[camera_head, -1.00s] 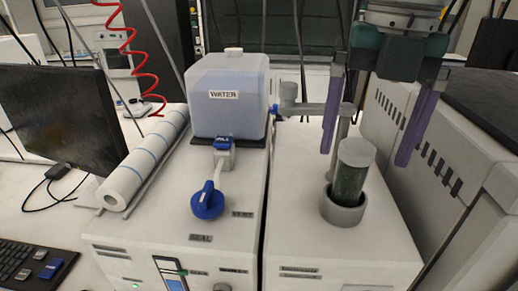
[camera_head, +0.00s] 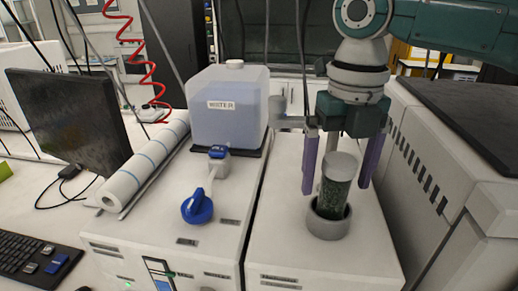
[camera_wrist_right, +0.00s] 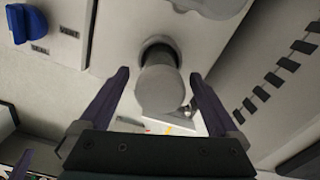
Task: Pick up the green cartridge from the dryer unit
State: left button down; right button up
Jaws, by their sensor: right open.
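The green cartridge (camera_head: 335,188) stands upright in the grey round holder (camera_head: 328,226) on top of the white dryer unit (camera_head: 275,225). It has a pale grey cap and dark green granules behind a clear wall. My right gripper (camera_head: 336,190) points down with its purple fingers open, one at each side of the cartridge in the picture. In the right wrist view the grey cap (camera_wrist_right: 158,92) shows between the open fingers, with a gap on both sides. I cannot tell whether the fingers are level with the cartridge in depth.
A water tank (camera_head: 228,125) and a blue-handled valve (camera_head: 197,207) stand on the white unit to the left. A grey pipe (camera_head: 290,120) is behind the cartridge. A large vented machine (camera_head: 425,180) closes off the right side.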

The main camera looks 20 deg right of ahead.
jog(key=shift+f, duration=0.45)
jog(key=shift+c, duration=0.3)
grip_shut()
